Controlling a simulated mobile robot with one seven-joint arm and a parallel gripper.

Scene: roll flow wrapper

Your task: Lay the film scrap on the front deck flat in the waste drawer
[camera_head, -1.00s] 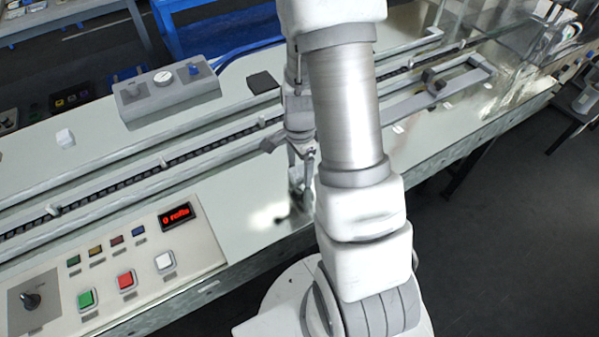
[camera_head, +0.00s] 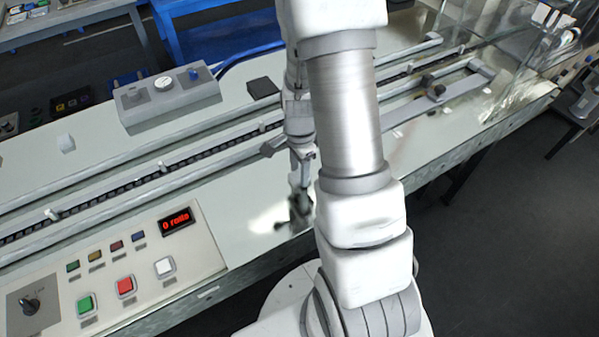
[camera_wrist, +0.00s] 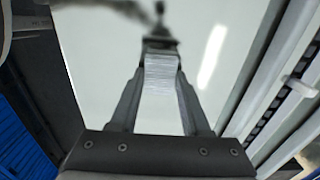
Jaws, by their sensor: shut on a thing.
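My gripper (camera_head: 300,190) is low over the pale, glossy front deck (camera_head: 240,205), close to its front edge and right of the button panel. In the wrist view, my gripper (camera_wrist: 160,62) is shut on a small light-grey, finely striped piece, apparently the film scrap (camera_wrist: 160,78). The scrap sits between the two fingers, with the deck (camera_wrist: 105,60) behind it. A dark blur, looking like the gripper's reflection, shows on the deck beyond the tips. In the head view the scrap cannot be made out. I cannot make out the waste drawer in either view.
The button panel (camera_head: 120,270) with its red display lies to the left. The chain conveyor (camera_head: 130,182) with rails runs behind my gripper. A grey control box (camera_head: 168,97) and a small black block (camera_head: 263,88) stand farther back. Dark floor (camera_head: 490,240) lies beyond the front edge.

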